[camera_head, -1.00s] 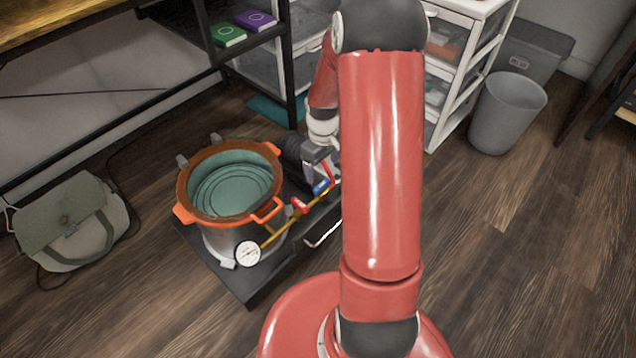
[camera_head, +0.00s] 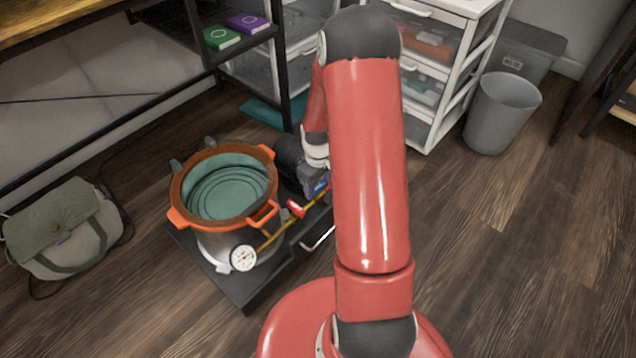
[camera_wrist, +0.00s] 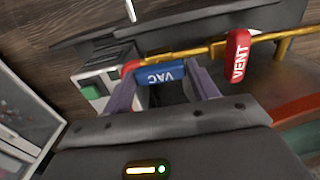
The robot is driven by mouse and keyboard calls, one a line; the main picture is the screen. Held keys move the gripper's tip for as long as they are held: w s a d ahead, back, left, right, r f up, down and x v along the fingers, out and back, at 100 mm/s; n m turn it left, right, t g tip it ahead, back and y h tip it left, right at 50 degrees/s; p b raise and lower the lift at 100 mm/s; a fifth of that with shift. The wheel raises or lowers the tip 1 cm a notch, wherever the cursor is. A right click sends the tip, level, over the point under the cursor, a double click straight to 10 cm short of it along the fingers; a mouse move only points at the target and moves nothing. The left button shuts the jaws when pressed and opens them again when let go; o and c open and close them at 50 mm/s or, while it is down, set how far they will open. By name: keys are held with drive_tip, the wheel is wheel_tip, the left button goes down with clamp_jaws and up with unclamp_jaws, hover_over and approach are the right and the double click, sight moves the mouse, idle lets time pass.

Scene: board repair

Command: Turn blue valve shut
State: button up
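The blue valve handle (camera_wrist: 160,74), marked VAC, sits on the brass pipe (camera_wrist: 275,36) in the wrist view. It lies roughly along the pipe and shows as a small blue patch in the head view (camera_head: 321,184). My gripper (camera_wrist: 161,80) has its two fingers apart, one at each end of the blue handle. I cannot tell whether either finger touches it. In the head view my gripper (camera_head: 314,177) is right at the valve, partly hidden by my red arm. A red handle marked VENT (camera_wrist: 238,57) is on the same pipe, right of my gripper in the wrist view.
The pot with an orange rim (camera_head: 273,211) stands beside the pipe, with a round gauge (camera_head: 243,258) at the pipe's near end. The dark pump (camera_head: 289,152) is behind. White drawers (camera_head: 437,75) and a grey bin (camera_head: 501,115) stand to the right. Open floor lies at right.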

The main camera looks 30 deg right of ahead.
drive_tip(key=c, duration=0.5)
drive_tip(key=shift+m, duration=0.3)
drive_tip(key=m, duration=0.3)
drive_tip(key=shift+b, duration=0.3)
drive_tip(key=m, duration=0.9)
drive_tip(key=shift+m, duration=0.3)
drive_tip(key=m+p, duration=0.1)
drive_tip(key=m, duration=0.3)
drive_tip(key=shift+m, duration=0.3)
drive_tip(key=o, duration=1)
